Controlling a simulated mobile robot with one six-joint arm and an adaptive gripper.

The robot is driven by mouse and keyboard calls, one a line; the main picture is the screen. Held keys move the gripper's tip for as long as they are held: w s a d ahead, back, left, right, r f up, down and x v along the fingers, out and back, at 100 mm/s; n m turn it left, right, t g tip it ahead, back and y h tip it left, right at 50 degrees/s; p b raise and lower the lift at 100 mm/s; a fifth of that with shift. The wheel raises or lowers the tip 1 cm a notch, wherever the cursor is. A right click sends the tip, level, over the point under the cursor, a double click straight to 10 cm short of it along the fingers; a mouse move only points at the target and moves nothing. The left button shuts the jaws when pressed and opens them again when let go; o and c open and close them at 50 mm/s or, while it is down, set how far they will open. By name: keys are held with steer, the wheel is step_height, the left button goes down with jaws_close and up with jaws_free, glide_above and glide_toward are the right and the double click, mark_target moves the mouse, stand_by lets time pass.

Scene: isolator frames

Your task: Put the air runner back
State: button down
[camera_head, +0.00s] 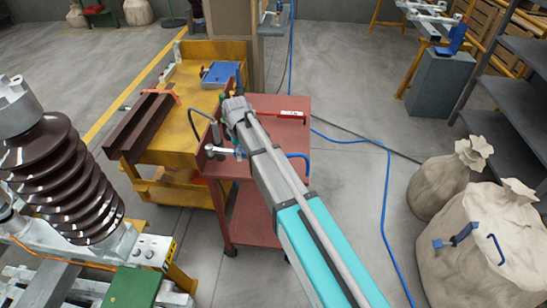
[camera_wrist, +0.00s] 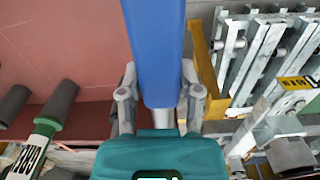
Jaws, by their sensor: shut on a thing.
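In the wrist view a long blue body (camera_wrist: 155,45), which looks like the air runner, lies between the fingers of my gripper (camera_wrist: 158,78). Both fingers press against its sides, and a short silver neck shows at its near end. Its far end runs out of the top of the view. In the head view my arm reaches over the red cart (camera_head: 268,103), and it hides most of the gripper and the held tool.
A red and white tool (camera_head: 286,114) lies on the cart top. A yellow bench (camera_head: 190,125) with brown steel beams (camera_head: 140,130) and a blue case (camera_head: 221,73) stands left. A brown ribbed insulator (camera_head: 55,175) stands nearer. A blue hose (camera_head: 388,190) crosses the floor right, near sacks (camera_head: 440,185).

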steer(key=s+d+r+p, duration=0.2)
steer(key=d+r+p, duration=0.1)
steer(key=d, duration=0.3)
steer(key=s+d+r+p, duration=0.2)
steer(key=d+r+p, duration=0.1)
steer(key=d, duration=0.3)
steer(key=shift+d+n, duration=0.15)
steer(key=shift+n, duration=0.15)
steer(key=w+f+b, duration=0.2)
steer(key=w, duration=0.2)
steer(key=w+a+f+b, duration=0.1)
steer(key=w+f+b, duration=0.2)
steer(key=w, duration=0.1)
steer(key=w+f+b, duration=0.3)
steer(key=w, duration=0.1)
steer(key=shift+a, duration=0.2)
steer(key=shift+w+f+b, duration=0.45)
steer(key=shift+f+b, duration=0.05)
steer(key=shift+b, duration=0.05)
steer(key=shift+w+a+f+b, duration=0.1)
steer(key=shift+w+f+b, duration=0.3)
steer(key=shift+f+b, duration=1.6)
